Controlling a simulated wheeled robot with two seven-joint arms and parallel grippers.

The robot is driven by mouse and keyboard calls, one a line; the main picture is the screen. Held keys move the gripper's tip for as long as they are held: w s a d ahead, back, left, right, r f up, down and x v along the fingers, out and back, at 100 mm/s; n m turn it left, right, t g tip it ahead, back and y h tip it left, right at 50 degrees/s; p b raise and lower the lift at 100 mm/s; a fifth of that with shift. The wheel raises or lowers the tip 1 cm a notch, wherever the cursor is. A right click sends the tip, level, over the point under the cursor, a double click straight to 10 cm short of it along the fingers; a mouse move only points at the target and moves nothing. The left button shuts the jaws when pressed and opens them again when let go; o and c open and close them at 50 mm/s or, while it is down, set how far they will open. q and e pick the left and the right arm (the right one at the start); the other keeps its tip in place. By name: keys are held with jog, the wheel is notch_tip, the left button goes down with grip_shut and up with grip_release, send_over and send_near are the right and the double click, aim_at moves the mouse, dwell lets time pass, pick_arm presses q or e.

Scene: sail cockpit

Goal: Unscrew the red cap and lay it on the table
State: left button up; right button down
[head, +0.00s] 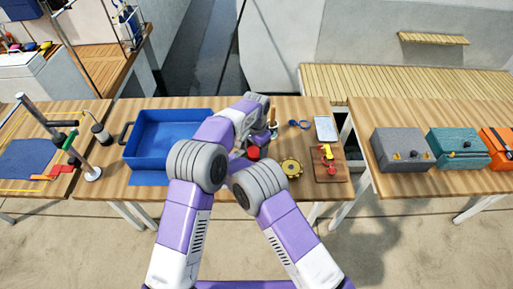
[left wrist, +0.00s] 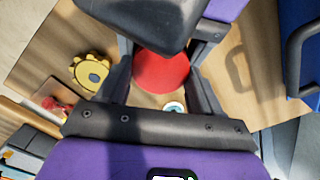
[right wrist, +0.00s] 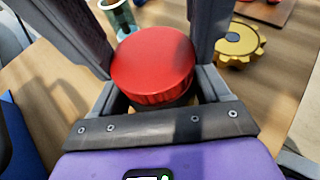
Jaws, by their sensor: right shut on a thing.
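The red cap (head: 253,152) is on the table near its front edge, mostly behind my arms. In the right wrist view the cap (right wrist: 152,68) sits on a dark container (right wrist: 178,101). My right gripper (right wrist: 165,98) is shut on that container, just below the cap. In the head view it is hidden behind my left arm. My left gripper (left wrist: 162,80) comes in from the opposite side, and its fingers stand apart on either side of the cap (left wrist: 162,72). It looks open; whether a finger touches the cap I cannot tell.
A yellow knobbed wheel (head: 291,168) lies right of the cap. A small teal cup (head: 272,132) stands close behind. A blue tray (head: 146,161) is at left. A board (head: 327,174) with small yellow and red parts is at right. Free tabletop shows around the wheel.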

pick_arm(q)
jog(key=shift+s+d, duration=0.1)
jog(key=shift+d, duration=0.1)
jog(key=c, duration=0.5)
jog(key=o, duration=1.2)
jog(key=shift+r, duration=2.25)
pick_arm(e)
grip_release()
pick_arm(q)
notch_tip(320, 180, up, 6)
jog(key=p, duration=0.5)
jog(key=shift+p, duration=0.4)
pick_arm(e)
notch_tip(320, 180, up, 10)
jog(key=shift+r, duration=0.1)
